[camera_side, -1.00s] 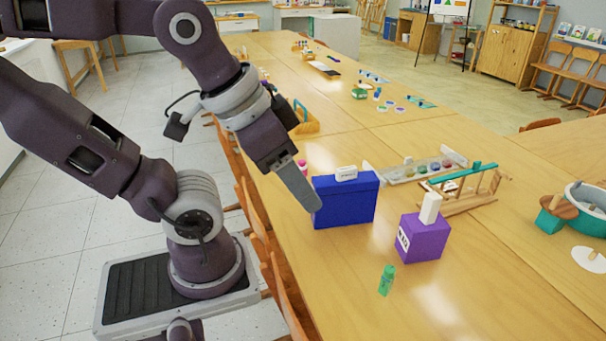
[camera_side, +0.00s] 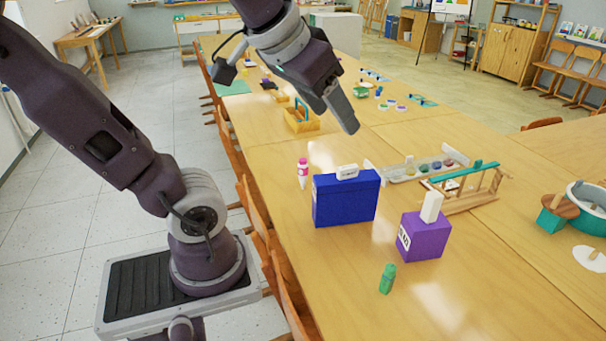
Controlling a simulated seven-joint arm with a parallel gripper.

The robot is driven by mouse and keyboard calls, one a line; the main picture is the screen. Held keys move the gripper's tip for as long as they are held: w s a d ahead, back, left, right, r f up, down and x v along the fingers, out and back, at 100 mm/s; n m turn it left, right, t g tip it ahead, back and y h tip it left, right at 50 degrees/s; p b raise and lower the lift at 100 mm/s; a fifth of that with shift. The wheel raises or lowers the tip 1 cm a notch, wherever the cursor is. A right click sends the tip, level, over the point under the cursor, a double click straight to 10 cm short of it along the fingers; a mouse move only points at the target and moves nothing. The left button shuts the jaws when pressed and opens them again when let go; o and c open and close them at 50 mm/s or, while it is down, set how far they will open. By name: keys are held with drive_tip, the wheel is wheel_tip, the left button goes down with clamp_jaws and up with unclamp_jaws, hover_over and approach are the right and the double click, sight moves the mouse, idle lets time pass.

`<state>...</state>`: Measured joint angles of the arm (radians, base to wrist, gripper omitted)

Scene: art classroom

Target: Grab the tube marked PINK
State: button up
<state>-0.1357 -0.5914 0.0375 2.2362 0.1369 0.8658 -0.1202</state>
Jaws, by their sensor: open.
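A small pink tube (camera_side: 302,172) with a pale label stands upright on the table, just behind and left of the blue box. Its label is too small to read. One finger shows clearly, pointing down and right. The gripper is open and nothing shows in it.
A blue box (camera_side: 345,202) with a white block on top stands close to the pink tube. A purple box (camera_side: 424,238) with a white block is at its right. A paint tray (camera_side: 420,166) and a wooden rack (camera_side: 470,187) lie farther right. A wooden caddy (camera_side: 301,122) stands behind.

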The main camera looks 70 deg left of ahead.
drive_tip(key=w+a+r+n+y, duration=0.25)
drive_tip(key=w+a, duration=0.45)
drive_tip(key=a, duration=0.4)
drive_tip(key=n+t+y, duration=0.3)
drive_tip(key=n+y, duration=0.1)
drive_tip(key=y, duration=0.2)
hover_over(300, 172)
drive_tip(key=s+d, duration=0.1)
drive_tip(key=s, duration=0.1)
wheel_tip(300, 172, down, 7)
drive_tip(key=f, duration=3.6)
drive_tip(key=shift+w+d, duration=0.15)
drive_tip(key=shift+d, duration=0.1)
drive_tip(key=x, duration=0.7)
drive_tip(key=shift+w+d+f, duration=0.1)
drive_tip(key=shift+w+d, duration=0.05)
drive_tip(key=shift+w, duration=0.2)
clamp_jaws()
